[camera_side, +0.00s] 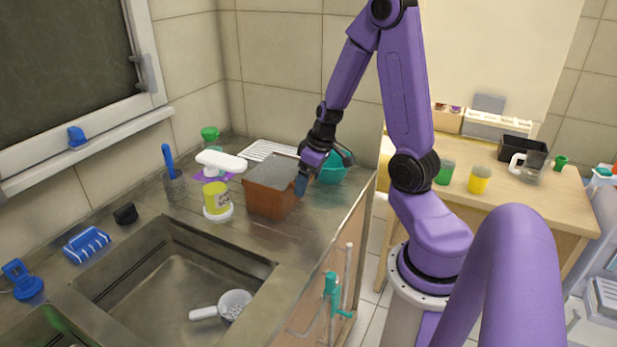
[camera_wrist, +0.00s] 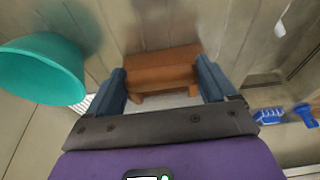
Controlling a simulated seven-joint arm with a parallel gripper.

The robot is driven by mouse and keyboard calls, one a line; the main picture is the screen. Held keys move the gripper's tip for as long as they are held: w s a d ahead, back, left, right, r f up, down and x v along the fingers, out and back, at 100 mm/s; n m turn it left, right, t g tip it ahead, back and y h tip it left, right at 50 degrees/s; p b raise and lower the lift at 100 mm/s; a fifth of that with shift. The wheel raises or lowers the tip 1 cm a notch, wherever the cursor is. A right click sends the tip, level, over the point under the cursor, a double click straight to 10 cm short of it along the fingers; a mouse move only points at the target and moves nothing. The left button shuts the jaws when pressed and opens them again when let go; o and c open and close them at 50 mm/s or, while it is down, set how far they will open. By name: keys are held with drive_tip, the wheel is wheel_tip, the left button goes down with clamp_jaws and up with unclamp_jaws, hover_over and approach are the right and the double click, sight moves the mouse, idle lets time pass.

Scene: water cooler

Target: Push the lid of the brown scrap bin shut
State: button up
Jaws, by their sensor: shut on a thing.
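The brown scrap bin (camera_side: 268,202) stands on the steel counter behind the sink, with a flat grey top (camera_side: 277,172) that looks like its lid. I cannot tell whether this top sits fully down. My gripper (camera_side: 304,182) is low at the bin's right side, with a blue finger against that side. In the wrist view the brown bin (camera_wrist: 163,72) shows between the two blue fingers of my gripper (camera_wrist: 161,68), which is shut on it. Part of the bin's far side is hidden.
A teal bowl (camera_side: 332,170) stands right behind my gripper. A yellow tin (camera_side: 216,198) and a white-topped item (camera_side: 222,161) stand left of the bin. The counter right of the bin, toward the front edge, is clear.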

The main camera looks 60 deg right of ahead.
drive_tip(key=shift+s+a+f, duration=0.15)
drive_tip(key=shift+s, duration=0.05)
drive_tip(key=o, duration=1.3)
drive_tip(key=shift+w+r, duration=0.1)
drive_tip(key=shift+r, duration=0.1)
drive_tip(key=v, duration=1.7)
drive_tip(key=shift+r, duration=0.1)
drive_tip(key=shift+w+a, duration=0.1)
